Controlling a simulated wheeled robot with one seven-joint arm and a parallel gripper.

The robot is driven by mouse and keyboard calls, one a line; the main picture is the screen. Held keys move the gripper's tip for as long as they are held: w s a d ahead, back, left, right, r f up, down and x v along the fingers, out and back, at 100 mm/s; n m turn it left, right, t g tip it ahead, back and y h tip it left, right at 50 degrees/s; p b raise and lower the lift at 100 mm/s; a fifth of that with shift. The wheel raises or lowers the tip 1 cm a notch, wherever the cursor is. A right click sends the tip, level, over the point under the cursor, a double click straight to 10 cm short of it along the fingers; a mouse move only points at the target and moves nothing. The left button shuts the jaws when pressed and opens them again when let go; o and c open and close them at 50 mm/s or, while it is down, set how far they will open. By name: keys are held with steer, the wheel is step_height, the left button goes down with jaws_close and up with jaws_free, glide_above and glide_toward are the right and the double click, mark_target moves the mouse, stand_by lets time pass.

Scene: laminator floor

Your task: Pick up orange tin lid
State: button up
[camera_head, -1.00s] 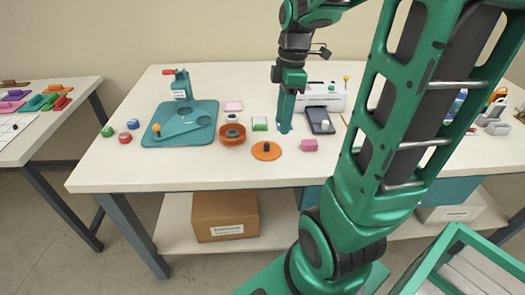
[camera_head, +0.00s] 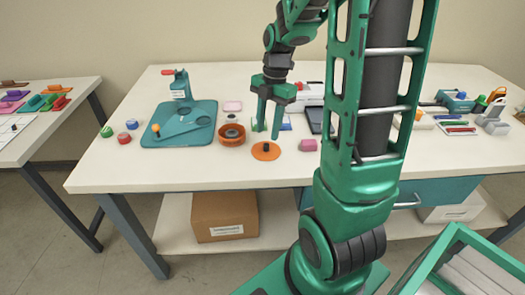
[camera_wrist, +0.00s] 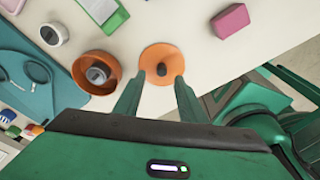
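The orange tin lid (camera_head: 266,151) is a flat orange disc with a dark knob, lying on the white table near its front edge. In the wrist view the lid (camera_wrist: 161,64) shows just beyond my fingertips, with its knob roughly between their lines. My gripper (camera_head: 268,134) is open and empty, pointing down above the lid; its spread fingers also show in the wrist view (camera_wrist: 158,85). The orange tin (camera_head: 232,135) stands left of the lid, with a grey round thing inside it (camera_wrist: 97,73).
A teal tray with a press (camera_head: 180,122) lies left of the tin. A pink block (camera_head: 307,145) sits right of the lid. A green-and-white block is partly hidden behind my fingers. The table front edge (camera_head: 200,187) is close to the lid.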

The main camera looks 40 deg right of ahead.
mark_target(266, 144)
steer(key=f, duration=0.5)
steer(key=shift+s+a, duration=0.1)
steer(key=shift+a, duration=0.2)
jaws_close()
